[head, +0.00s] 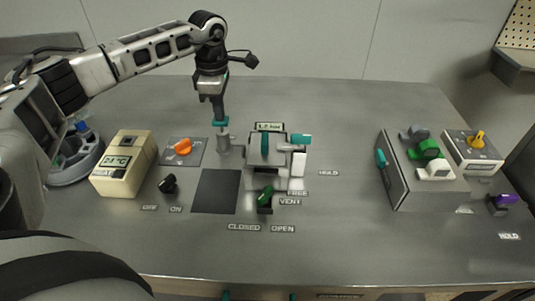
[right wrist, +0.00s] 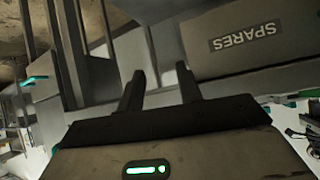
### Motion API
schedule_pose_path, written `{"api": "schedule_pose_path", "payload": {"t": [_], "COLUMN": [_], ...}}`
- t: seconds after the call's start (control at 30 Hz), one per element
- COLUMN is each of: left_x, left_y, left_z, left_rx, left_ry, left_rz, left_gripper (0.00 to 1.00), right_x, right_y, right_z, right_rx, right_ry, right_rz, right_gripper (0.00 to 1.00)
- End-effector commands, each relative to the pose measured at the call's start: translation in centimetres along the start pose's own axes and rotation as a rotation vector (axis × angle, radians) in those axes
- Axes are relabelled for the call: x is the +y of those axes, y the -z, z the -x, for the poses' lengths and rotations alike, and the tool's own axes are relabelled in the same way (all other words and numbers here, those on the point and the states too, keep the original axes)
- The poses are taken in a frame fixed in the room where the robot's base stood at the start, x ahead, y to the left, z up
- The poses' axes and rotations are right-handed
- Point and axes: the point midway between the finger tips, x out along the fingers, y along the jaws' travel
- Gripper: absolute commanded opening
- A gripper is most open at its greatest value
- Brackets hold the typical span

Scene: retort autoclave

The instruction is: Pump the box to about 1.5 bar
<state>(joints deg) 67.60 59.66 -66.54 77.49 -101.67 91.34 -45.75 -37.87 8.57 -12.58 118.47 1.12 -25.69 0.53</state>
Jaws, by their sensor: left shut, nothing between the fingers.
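The box (head: 256,180) is a grey block near the middle of the table, with a small display (head: 269,127) on top whose figure is too small to read surely; it ends in "bar". Teal handles and a white part show on it. My right gripper (right wrist: 161,84) is open and empty in the right wrist view, away from the box.
A cream unit (head: 123,163) with a temperature display, an orange knob (head: 183,147) and a black knob (head: 168,183) are at left. A green lever (head: 265,196) is in front of the box. A grey case (head: 425,185) stands at right. A SPARES bin (right wrist: 245,40) faces my right gripper.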

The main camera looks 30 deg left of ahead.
Motion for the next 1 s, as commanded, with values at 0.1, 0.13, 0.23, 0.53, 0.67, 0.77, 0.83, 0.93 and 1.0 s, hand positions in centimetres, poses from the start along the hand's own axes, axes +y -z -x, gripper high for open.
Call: {"api": "schedule_pose_path", "payload": {"t": [0.1, 0.13, 0.23, 0.53, 0.67, 0.77, 0.83, 0.93, 1.0], "left_x": [0.0, 0.0, 0.0, 0.0, 0.0, 0.0, 0.0, 0.0, 0.0], "left_y": [0.0, 0.0, 0.0, 0.0, 0.0, 0.0, 0.0, 0.0, 0.0], "left_z": [-0.1, -0.1, -0.2, -0.9, -1.2, -1.4, -1.6, -1.9, -1.8], "left_rx": [0.0, 0.0, 0.0, 0.001, 0.001, 0.001, 0.001, 0.001, 0.001], "left_ry": [0.0, 0.0, 0.0, 0.0, 0.001, 0.001, 0.001, 0.001, 0.001], "left_rz": [0.0, 0.0, 0.0, 0.0, 0.0, 0.0, 0.0, 0.0, 0.0], "left_gripper": [0.0, 0.0, 0.0, 0.0, 0.0, 0.0, 0.0, 0.0, 0.0], "right_x": [0.0, 0.0, 0.0, 0.0, 0.0, 0.0, 0.0, 0.0, 0.0], "right_y": [0.0, 0.0, -0.1, -0.5, -0.8, -1.0, -1.1, -1.2, -1.2], "right_z": [0.0, 0.0, -0.1, -0.2, -0.2, -0.3, -0.3, -0.4, -0.4], "right_rx": [0.0, 0.0, 0.0, -0.002, -0.006, -0.008, -0.009, -0.008, -0.008], "right_ry": [0.0, 0.0, 0.0, 0.0, 0.001, 0.001, 0.001, 0.001, 0.001], "right_rz": [0.0, 0.0, 0.0, 0.0, -0.001, -0.002, -0.002, -0.002, -0.002], "right_gripper": [0.35, 0.35, 0.35, 0.35, 0.35, 0.35, 0.35, 0.35, 0.35]}}
